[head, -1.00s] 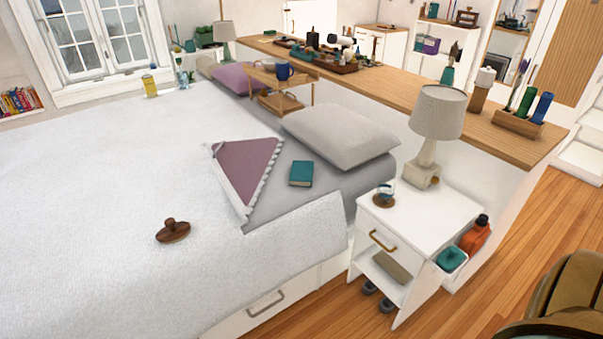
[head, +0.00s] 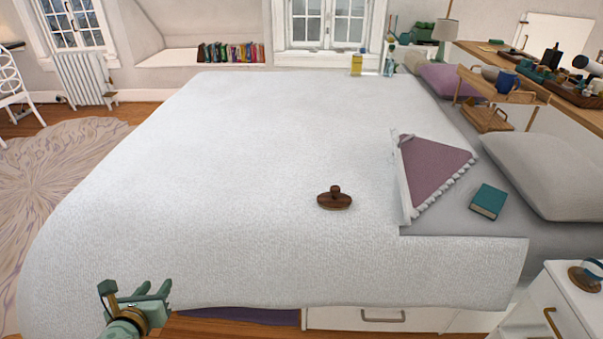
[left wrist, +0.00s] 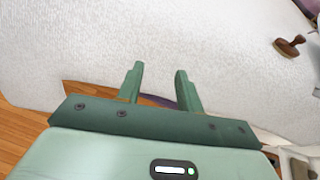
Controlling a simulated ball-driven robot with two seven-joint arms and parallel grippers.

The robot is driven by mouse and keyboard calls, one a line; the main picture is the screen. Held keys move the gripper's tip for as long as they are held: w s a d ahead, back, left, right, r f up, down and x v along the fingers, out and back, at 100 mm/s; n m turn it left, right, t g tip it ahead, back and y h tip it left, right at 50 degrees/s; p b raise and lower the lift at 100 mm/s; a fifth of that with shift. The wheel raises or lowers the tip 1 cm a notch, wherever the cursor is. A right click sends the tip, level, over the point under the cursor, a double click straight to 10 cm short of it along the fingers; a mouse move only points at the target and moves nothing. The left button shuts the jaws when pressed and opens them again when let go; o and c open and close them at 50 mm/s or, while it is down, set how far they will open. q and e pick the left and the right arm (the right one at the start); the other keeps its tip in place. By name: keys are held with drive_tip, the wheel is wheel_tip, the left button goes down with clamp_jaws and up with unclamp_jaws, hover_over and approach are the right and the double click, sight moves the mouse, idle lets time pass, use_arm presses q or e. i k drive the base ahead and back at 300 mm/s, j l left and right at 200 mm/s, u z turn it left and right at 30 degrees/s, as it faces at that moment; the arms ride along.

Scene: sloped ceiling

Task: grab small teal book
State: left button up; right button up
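The small teal book (head: 488,201) lies flat on the grey sheet of the bed, to the right of the folded-back purple corner and in front of the grey pillow. My left gripper (head: 154,290) is at the lower left of the head view, by the near edge of the bed and far from the book. In the left wrist view its two green fingers (left wrist: 158,85) stand apart with nothing between them. The book does not show in the left wrist view. My right gripper is not in view.
A brown wooden knobbed object (head: 335,199) sits on the white bedspread (head: 230,180). A white nightstand (head: 570,300) stands at the lower right. A grey pillow (head: 560,175) and a wooden bed tray (head: 500,92) are beyond the book.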

sight(488, 202)
drive_tip(key=l+z, duration=0.1)
drive_tip(key=z, duration=0.3)
drive_tip(key=i+l+z, duration=0.1)
drive_tip(key=z, duration=0.65)
drive_tip(key=i+l+z, duration=0.1)
drive_tip(key=z, duration=0.3)
drive_tip(key=i+l, duration=0.15)
drive_tip(key=i, duration=0.35)
drive_tip(key=i+l, duration=0.15)
drive_tip(key=i, duration=0.3)
